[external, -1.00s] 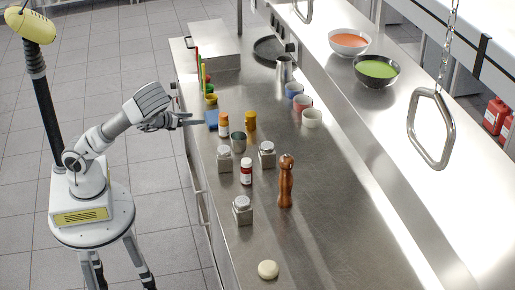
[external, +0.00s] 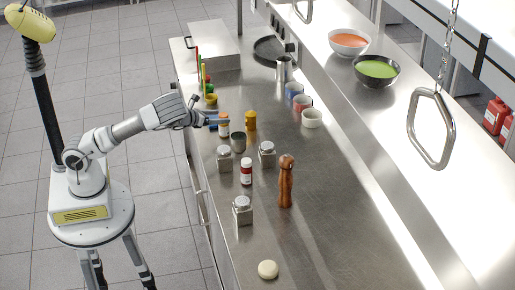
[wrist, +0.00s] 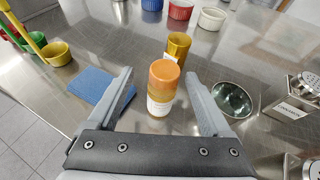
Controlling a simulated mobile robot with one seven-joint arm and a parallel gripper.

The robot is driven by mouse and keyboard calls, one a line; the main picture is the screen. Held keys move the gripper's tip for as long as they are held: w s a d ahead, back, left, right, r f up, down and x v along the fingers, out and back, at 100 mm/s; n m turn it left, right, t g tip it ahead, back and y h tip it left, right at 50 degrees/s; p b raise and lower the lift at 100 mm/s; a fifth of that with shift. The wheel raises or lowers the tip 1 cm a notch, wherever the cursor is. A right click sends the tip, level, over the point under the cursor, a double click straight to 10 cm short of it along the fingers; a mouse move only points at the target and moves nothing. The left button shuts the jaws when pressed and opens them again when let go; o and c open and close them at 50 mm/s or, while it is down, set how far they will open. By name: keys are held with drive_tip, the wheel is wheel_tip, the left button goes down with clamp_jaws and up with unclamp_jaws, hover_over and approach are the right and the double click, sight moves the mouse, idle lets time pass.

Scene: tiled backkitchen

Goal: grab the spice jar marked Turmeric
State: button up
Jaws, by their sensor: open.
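A spice jar with an orange lid and a white label (external: 223,126) stands upright on the steel counter; its lettering is too small to read. In the wrist view this jar (wrist: 162,88) stands between the two grey fingers of my gripper (wrist: 160,76), which is open with space on both sides. In the external view my gripper (external: 205,120) is at the counter's left edge, just left of the jar. A second, yellow-orange jar (external: 250,121) stands to its right; in the wrist view it (wrist: 177,47) is behind the first. I cannot tell which is Turmeric.
A blue cloth (wrist: 101,85) lies left of the jar, and a dark metal cup (wrist: 232,99) stands close to the right finger. Square shakers (external: 224,159), a red-and-white jar (external: 246,172) and a wooden pepper mill (external: 286,183) stand nearer the front. Small bowls (external: 312,118) stand at the right.

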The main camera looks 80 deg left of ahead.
drive_tip(key=shift+d+p+x, duration=0.1)
drive_tip(key=shift+p+x, duration=0.1)
drive_tip(key=shift+x, duration=1.1)
drive_tip(key=shift+d+p+x, duration=0.15)
drive_tip(key=shift+p+x, duration=0.05)
drive_tip(key=shift+x, duration=1.05)
drive_tip(key=shift+w+r, duration=0.15)
drive_tip(key=shift+w, duration=0.05)
drive_tip(key=shift+c, duration=0.2)
clamp_jaws()
